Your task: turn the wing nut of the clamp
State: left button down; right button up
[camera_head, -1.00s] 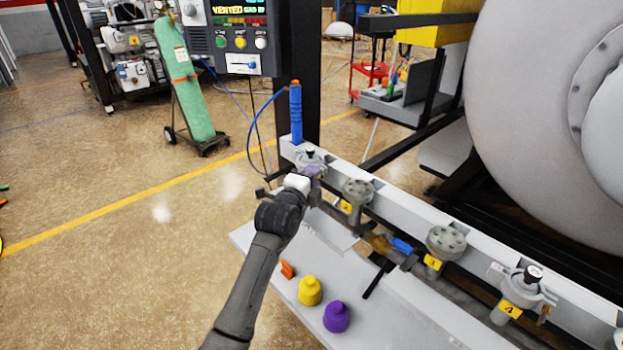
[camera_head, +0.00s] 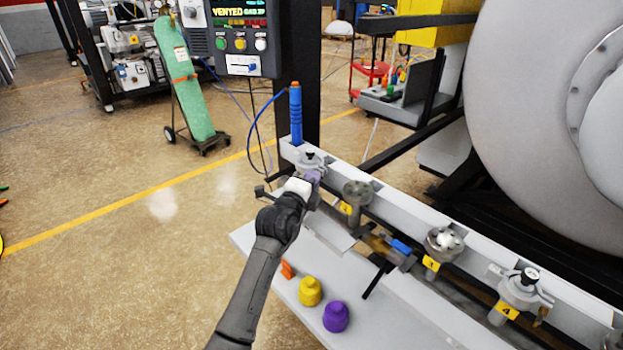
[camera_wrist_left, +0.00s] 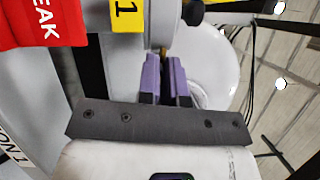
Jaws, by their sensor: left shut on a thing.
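My left gripper (camera_head: 313,178) reaches the clamp (camera_head: 311,162) on the first port, at the far left end of the grey rail. In the left wrist view its purple fingers (camera_wrist_left: 165,82) are close together and shut at the clamp, below a yellow tag marked 1 (camera_wrist_left: 127,14). The wing nut is largely hidden between the fingers, so its angle cannot be told. My right gripper is not in view.
The rail (camera_head: 400,208) carries further ports, including a clamped one tagged 4 (camera_head: 508,308). On the shelf are a yellow cap (camera_head: 310,291), a purple cap (camera_head: 336,316) and an orange piece (camera_head: 287,269). A blue-wrapped post (camera_head: 296,115) stands close behind the gripper.

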pick_arm(q)
jog(key=c, duration=1.3)
grip_release()
jog(key=shift+o, duration=0.2)
jog(key=shift+s, duration=0.1)
jog(key=p+v, duration=0.5)
jog(key=v, duration=0.8)
jog(key=shift+s+a, duration=0.2)
jog(key=shift+s, duration=0.15)
